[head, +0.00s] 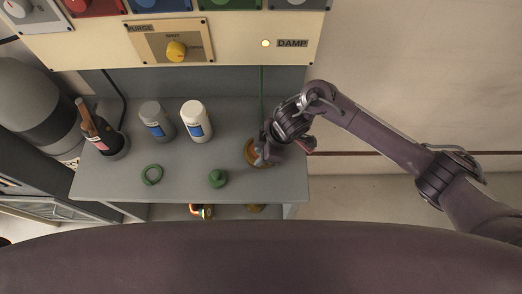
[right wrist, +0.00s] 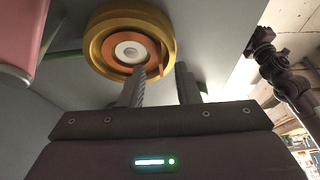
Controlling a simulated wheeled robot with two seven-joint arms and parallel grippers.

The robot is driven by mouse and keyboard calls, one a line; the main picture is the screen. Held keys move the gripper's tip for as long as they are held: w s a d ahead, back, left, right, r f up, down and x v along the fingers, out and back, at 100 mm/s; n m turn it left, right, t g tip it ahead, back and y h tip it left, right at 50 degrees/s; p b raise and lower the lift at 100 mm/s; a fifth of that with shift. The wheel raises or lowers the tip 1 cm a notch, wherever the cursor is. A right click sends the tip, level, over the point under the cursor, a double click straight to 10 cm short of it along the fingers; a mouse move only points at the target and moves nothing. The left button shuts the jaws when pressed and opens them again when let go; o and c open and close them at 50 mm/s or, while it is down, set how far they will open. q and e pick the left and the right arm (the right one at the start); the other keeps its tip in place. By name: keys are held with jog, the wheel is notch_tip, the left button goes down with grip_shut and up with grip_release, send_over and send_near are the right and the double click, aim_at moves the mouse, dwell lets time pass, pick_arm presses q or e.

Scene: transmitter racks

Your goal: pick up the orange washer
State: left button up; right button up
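The orange washer (right wrist: 106,48) shows in the right wrist view as a flat ring around a white and grey hub, inside a gold round dish (right wrist: 92,45). A short orange strip extends at its lower right, near my fingers. In the head view the gold dish (head: 248,158) is at the right end of the grey shelf, partly covered by my right gripper (head: 261,156); I cannot make out the washer there. My right gripper, also in the right wrist view (right wrist: 161,72), has its fingers apart beside the washer's edge, with nothing clearly held. My left gripper is not in view.
The shelf (head: 110,185) holds a green ring (head: 152,175), a green knob-like piece (head: 217,179), a white bottle (head: 196,121), a grey bottle (head: 157,121) and a dark cup with a brush (head: 107,141). A control panel (head: 100,45) stands behind. Bare shelf lies between these and the dish.

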jog(key=shift+f, duration=0.15)
jog(key=shift+s, duration=0.1)
grip_shut()
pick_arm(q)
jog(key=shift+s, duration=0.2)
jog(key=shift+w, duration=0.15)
